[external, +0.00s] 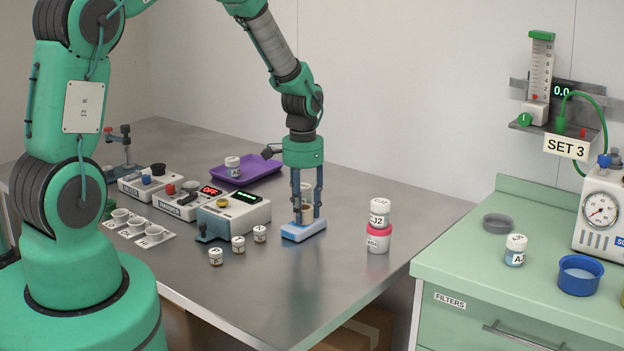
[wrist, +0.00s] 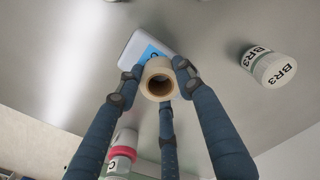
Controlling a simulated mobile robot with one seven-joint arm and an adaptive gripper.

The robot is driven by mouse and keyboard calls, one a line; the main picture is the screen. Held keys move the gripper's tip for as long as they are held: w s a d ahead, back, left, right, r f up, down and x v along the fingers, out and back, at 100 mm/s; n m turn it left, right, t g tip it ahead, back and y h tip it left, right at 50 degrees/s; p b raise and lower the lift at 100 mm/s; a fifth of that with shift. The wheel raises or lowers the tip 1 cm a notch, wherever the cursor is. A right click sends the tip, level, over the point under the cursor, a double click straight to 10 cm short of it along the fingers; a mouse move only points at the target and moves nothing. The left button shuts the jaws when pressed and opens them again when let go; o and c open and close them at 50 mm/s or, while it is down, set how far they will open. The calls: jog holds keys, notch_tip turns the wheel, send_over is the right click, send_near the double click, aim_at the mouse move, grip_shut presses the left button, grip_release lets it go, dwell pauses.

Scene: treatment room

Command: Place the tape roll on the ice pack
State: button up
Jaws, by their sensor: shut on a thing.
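The tape roll (wrist: 147,76), cream with a brown core, is held between the fingertips of my gripper (wrist: 160,82) in the wrist view. The ice pack (external: 304,231) is a small pale-blue and white slab lying on the steel table. It also shows in the wrist view (wrist: 134,50), partly hidden behind the roll and fingers. In the external view my gripper (external: 306,214) points down directly over the ice pack, with its fingertips close to its top. The roll is mostly hidden by the fingers there. I cannot tell whether the roll touches the pack.
A white jar stacked on a pink-lidded jar (external: 377,240) stands right of the ice pack. Several small vials (external: 238,244) and a device with a green display (external: 235,210) stand to the left. A purple tray (external: 262,167) lies behind. The table's front is clear.

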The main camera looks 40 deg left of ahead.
jog(key=shift+f, duration=0.2)
jog(key=o, duration=1)
jog(key=shift+r, duration=0.15)
notch_tip(320, 180, up, 12)
jog(key=shift+r+p, duration=0.1)
jog(key=shift+p, duration=0.7)
